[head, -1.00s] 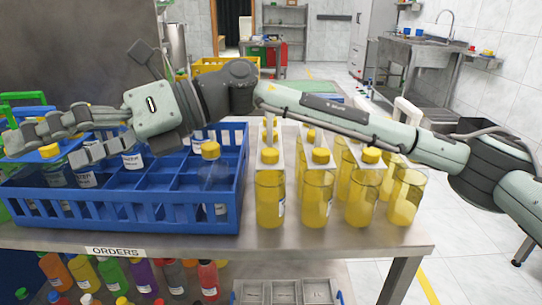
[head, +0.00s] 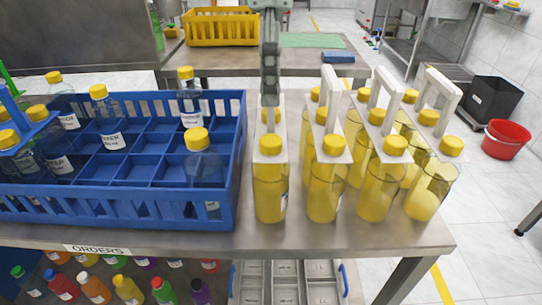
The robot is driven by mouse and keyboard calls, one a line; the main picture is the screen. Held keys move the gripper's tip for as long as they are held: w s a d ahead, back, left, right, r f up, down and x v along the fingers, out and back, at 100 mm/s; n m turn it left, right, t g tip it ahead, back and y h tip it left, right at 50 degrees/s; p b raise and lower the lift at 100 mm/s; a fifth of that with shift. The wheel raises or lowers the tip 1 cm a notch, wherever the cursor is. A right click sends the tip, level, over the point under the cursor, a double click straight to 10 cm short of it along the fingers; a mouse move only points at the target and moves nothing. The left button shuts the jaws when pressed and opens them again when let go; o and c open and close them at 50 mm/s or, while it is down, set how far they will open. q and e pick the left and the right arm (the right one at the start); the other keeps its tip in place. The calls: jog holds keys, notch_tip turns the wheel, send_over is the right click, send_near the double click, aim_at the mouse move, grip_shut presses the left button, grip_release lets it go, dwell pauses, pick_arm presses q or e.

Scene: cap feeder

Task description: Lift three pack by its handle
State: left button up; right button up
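Several three packs stand side by side on the metal table, each with yellow bottles, yellow caps and a white carrier. The white handles of the second pack (head: 331,95), third pack (head: 383,97) and rightmost pack (head: 439,98) stand upright and clear. My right gripper (head: 269,98) points down over the leftmost pack (head: 270,190), seen as a narrow grey column. It covers that pack's handle, so I cannot tell whether its fingers are open or closed on it. The pack appears to stand on the table. My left gripper is out of view.
A blue divided crate (head: 120,212) stands just left of the packs, with several empty compartments and several yellow-capped bottles. A blue carrier (head: 10,105) is at the far left. A yellow crate (head: 220,30) is on the back table. A red bucket (head: 505,138) stands on the floor.

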aim_at(271, 136)
jog(key=shift+f, duration=1.85)
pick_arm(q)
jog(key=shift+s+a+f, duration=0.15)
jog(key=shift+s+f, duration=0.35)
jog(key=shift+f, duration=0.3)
pick_arm(e)
jog(key=shift+r, duration=0.1)
jog(key=c, duration=1.9)
